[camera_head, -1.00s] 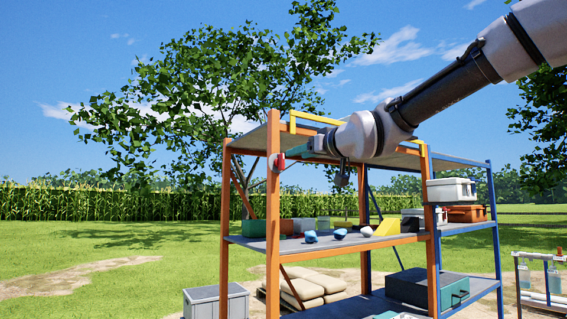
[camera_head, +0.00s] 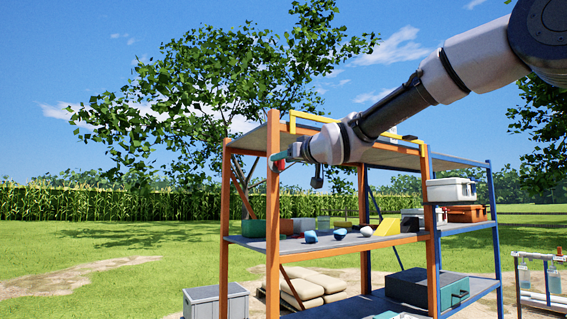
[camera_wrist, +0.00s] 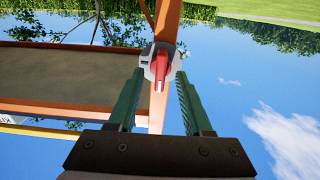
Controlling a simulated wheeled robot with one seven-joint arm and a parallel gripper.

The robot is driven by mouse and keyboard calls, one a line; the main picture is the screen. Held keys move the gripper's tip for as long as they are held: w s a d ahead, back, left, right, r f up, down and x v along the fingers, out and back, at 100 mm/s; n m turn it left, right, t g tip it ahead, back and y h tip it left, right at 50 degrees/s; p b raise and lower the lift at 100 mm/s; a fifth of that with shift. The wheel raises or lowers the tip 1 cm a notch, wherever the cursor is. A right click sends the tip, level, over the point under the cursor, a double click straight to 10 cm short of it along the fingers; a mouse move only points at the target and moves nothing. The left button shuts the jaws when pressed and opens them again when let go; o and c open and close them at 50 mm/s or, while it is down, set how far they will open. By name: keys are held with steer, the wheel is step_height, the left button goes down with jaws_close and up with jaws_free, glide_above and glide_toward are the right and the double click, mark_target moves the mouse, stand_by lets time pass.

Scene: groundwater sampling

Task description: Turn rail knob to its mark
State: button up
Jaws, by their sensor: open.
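The rail knob (camera_wrist: 160,70) is red on a pale round base, fixed to an orange post of the shelf. In the wrist view it lies between the tips of my gripper (camera_wrist: 158,82), whose two green fingers stand apart on either side of it. I cannot tell whether they touch it. In the head view the knob (camera_head: 279,163) shows as a small red patch at the upper post, mostly hidden by my gripper (camera_head: 288,162). I cannot make out its mark.
The orange and blue shelf (camera_head: 273,250) has a yellow rail (camera_head: 312,117) on top. Its middle level holds coloured stones (camera_head: 340,233), a yellow wedge (camera_head: 387,227) and boxes. A white case (camera_head: 451,190) stands at right. Open grass lies to the left.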

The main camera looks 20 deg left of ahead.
jaws_close()
steer(key=m, duration=1.2)
steer(key=f+m, duration=0.1)
steer(key=m, duration=0.5)
steer(key=shift+w+d, duration=0.25)
steer(key=shift+w, duration=0.05)
jaws_free()
steer(key=shift+r, duration=0.1)
steer(key=v, duration=1)
steer(key=shift+s+d, duration=0.25)
steer(key=shift+s, duration=0.05)
